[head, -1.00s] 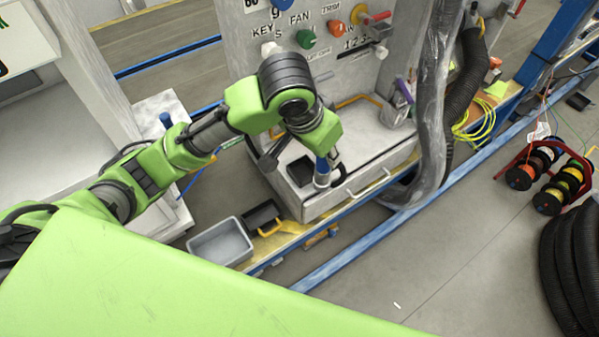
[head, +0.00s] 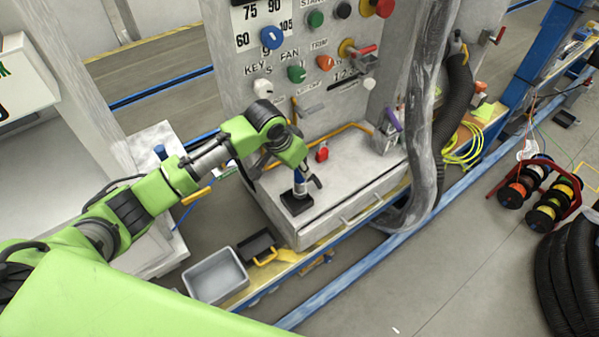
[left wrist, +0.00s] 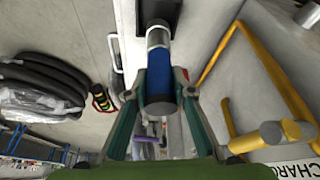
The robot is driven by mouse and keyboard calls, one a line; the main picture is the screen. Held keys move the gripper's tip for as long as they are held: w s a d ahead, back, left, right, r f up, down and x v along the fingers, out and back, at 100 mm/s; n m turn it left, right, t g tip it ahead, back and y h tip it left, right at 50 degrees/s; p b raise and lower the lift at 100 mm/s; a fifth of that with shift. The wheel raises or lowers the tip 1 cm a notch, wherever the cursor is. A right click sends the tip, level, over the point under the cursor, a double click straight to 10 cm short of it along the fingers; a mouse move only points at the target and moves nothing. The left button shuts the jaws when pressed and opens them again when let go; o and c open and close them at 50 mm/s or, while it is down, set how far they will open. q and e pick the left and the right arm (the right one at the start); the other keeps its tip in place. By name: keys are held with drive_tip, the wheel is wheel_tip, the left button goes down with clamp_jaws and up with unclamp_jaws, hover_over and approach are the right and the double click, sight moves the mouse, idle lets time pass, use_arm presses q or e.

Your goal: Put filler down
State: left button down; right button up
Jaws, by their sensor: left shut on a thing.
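The filler, a blue and silver cylinder (head: 299,186), is upright over the black holder (head: 295,204) on the white bench. My left gripper (head: 300,172) is shut on it from above. The left wrist view shows the blue part of the filler (left wrist: 161,72) between my two gripper fingers (left wrist: 163,80). Its silver end meets the black holder (left wrist: 160,10) in that view. I cannot tell whether it is fully seated there. My right gripper is in no view.
A red piece (head: 322,153) sits on the bench near the yellow rail (head: 345,130). The control panel (head: 240,75) rises behind. A grey hose (head: 420,130) hangs at right.

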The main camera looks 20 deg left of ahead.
use_arm(q)
drive_tip(key=shift+d+f, duration=0.1)
drive_tip(key=shift+f, duration=1.1)
drive_tip(key=shift+s+f, duration=0.1)
drive_tip(key=c, duration=1.7)
unclamp_jaws()
drive_tip(key=shift+f, duration=0.1)
drive_tip(key=v, duration=1.2)
